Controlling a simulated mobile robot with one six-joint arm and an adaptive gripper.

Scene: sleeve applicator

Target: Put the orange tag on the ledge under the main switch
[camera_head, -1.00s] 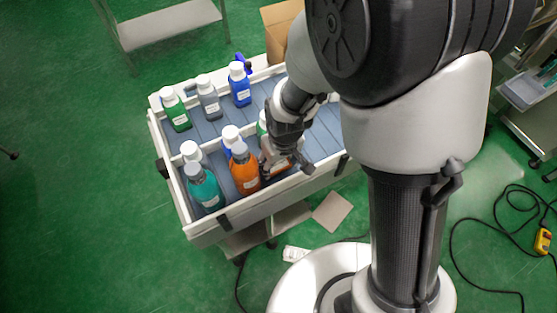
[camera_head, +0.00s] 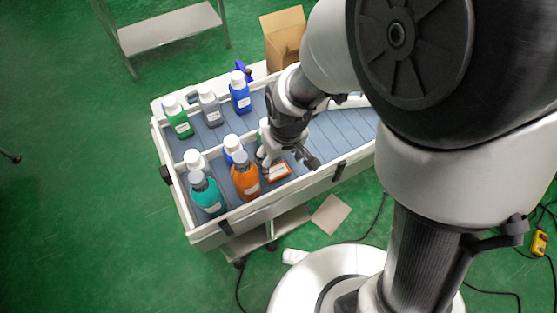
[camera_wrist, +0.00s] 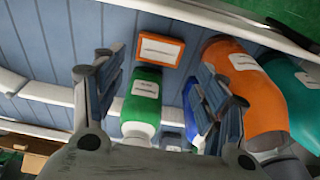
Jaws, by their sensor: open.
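The orange tag (camera_head: 279,170), a flat orange-framed piece with a white label, lies on the blue slatted tray floor near the front wall. It also shows in the wrist view (camera_wrist: 159,50), beyond the base of a green bottle (camera_wrist: 141,100). My gripper (camera_head: 291,166) is above the tray by the tag. In the wrist view my gripper (camera_wrist: 165,75) has its fingers spread wide, with the green bottle and the tag seen between them and nothing held. The main switch and its ledge are not in view.
An orange bottle (camera_head: 245,180) stands just left of the tag, with a teal bottle (camera_head: 207,195) further left. Green, grey and blue bottles stand along the back. The tray's white wall (camera_head: 257,211) runs along the front. The tray's right part (camera_head: 345,130) is clear.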

